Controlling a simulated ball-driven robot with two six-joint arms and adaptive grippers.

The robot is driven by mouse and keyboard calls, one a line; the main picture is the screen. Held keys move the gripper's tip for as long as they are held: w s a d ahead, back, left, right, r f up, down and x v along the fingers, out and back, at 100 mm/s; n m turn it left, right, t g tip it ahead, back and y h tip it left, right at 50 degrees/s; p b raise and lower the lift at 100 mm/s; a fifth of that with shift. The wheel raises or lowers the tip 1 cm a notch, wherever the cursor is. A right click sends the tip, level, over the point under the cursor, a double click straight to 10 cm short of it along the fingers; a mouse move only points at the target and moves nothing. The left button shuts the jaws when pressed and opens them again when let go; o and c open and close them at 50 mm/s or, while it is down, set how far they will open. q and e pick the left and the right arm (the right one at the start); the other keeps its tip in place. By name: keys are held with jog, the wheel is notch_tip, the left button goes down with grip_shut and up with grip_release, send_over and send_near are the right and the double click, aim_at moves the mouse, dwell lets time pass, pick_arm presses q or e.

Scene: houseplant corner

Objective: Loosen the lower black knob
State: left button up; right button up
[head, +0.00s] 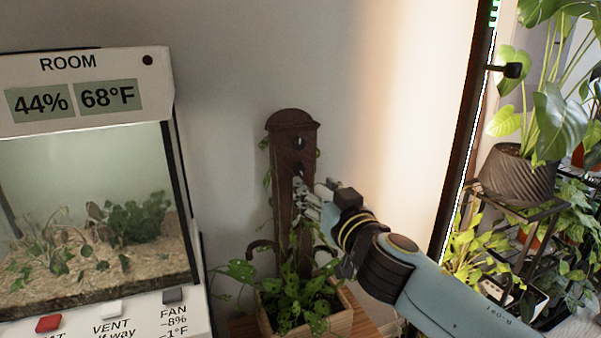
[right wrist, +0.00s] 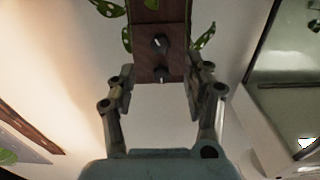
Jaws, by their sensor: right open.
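A dark brown wooden post (head: 284,207) with a rounded cap stands in a planter by the wall. Two small dark knobs sit on its face, the upper black knob (head: 299,143) and the lower black knob (head: 298,173). The right wrist view shows the post upside down, with the lower knob (right wrist: 160,42) above the upper knob (right wrist: 161,73) in the picture. My right gripper (head: 318,196) is open and empty, just right of the post. In the wrist view its fingers (right wrist: 160,82) stand either side of the post's end, apart from both knobs. My left gripper is out of view.
Leafy plants fill the wooden planter (head: 345,312) at the post's foot. A terrarium (head: 88,200) with a humidity and temperature display stands at left. A dark upright frame (head: 466,120) and potted plants (head: 520,178) stand at right. The wall above the post is clear.

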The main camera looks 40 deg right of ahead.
aim_at(300, 171)
jog(key=p+x, duration=0.1)
jog(key=x, duration=0.7)
jog(key=shift+w+d, duration=0.1)
jog(key=shift+w, duration=0.25)
grip_shut()
